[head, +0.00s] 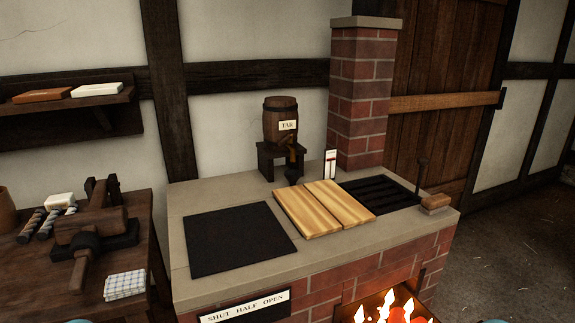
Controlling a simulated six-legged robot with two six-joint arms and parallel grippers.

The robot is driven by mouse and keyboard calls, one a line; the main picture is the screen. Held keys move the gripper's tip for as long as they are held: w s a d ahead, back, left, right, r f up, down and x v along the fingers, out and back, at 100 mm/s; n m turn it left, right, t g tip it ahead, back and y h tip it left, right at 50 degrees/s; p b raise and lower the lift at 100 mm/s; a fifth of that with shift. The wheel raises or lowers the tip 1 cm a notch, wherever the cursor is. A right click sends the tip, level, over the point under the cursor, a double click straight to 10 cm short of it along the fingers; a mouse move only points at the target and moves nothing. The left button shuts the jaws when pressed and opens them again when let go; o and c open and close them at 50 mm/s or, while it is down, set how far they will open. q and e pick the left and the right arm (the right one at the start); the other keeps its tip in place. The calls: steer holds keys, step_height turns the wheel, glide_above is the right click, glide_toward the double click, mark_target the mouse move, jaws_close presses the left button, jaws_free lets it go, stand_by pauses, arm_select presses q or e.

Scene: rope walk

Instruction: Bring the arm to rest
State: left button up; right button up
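Neither of my grippers shows in the head view, so I cannot see whether they are open or shut. Small teal curved edges show at the bottom left and bottom right of the picture, too cut off to tell what they are. The brick hearth's stone top (184,224) stands ahead. On it lie a black mat (240,240) at left, two wooden boards (322,208) side by side in the middle and a black slatted grate (375,195) at right. No gripper touches any of these.
A keg labelled TAR (281,117) stands on a small stand behind the boards. A brick chimney (361,95) rises behind the grate. Flames (392,308) burn in the front opening. A dark workbench (140,215) with wooden tools and a checked cloth (125,285) is at left.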

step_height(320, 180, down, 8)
steer(key=b, duration=0.7)
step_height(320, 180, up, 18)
steer(key=p, duration=1.9)
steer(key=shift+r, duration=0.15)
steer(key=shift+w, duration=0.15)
